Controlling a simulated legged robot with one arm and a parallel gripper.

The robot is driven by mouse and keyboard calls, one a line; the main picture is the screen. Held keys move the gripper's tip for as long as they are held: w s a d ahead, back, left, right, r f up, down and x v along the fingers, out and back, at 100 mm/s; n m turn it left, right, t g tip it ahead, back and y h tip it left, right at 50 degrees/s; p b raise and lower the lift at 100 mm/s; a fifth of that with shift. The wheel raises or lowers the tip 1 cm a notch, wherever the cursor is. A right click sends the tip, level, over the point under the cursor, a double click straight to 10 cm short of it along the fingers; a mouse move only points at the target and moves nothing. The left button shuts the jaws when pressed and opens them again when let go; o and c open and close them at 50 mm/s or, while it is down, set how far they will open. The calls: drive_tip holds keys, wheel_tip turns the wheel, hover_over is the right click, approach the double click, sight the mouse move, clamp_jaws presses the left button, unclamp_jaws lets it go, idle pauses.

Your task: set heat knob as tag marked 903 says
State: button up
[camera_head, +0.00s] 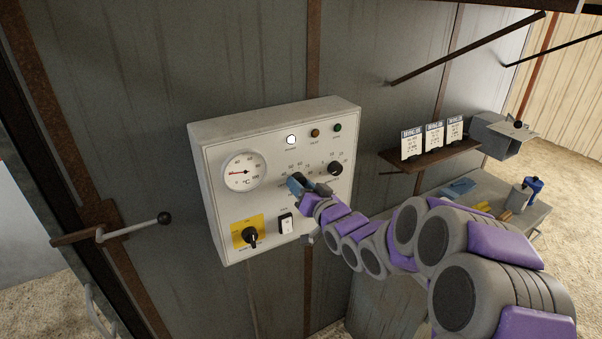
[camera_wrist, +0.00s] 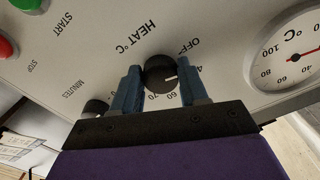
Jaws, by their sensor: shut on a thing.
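In the head view my gripper (camera_head: 301,185) covers most of the knob. Three white tags (camera_head: 434,135) stand on a shelf; their print is too small to read.
A minutes knob (camera_head: 335,168) sits right of the heat knob. A temperature gauge (camera_head: 243,169), a black switch on a yellow plate (camera_head: 248,232) and a rocker switch (camera_head: 285,223) are nearby. A lever (camera_head: 130,228) sticks out at left; a cluttered bench (camera_head: 520,222) stands right.

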drive_tip(key=m+p, duration=0.2)
drive_tip(key=m, duration=0.1)
drive_tip(key=shift+r+p, duration=0.25)
drive_tip(key=shift+p, duration=0.1)
drive_tip(key=m, duration=0.2)
drive_tip(key=m+p, duration=0.1)
drive_tip(key=m, duration=0.4)
drive_tip(key=shift+f+m+p, duration=0.25)
drive_tip(key=shift+m+p, duration=0.05)
drive_tip(key=shift+f, duration=0.1)
drive_tip(key=o, duration=1)
drive_tip(key=shift+d, duration=0.3)
drive_tip(key=shift+o, duration=0.2)
drive_tip(key=shift+r, duration=0.2)
drive_tip(key=shift+s, duration=0.2)
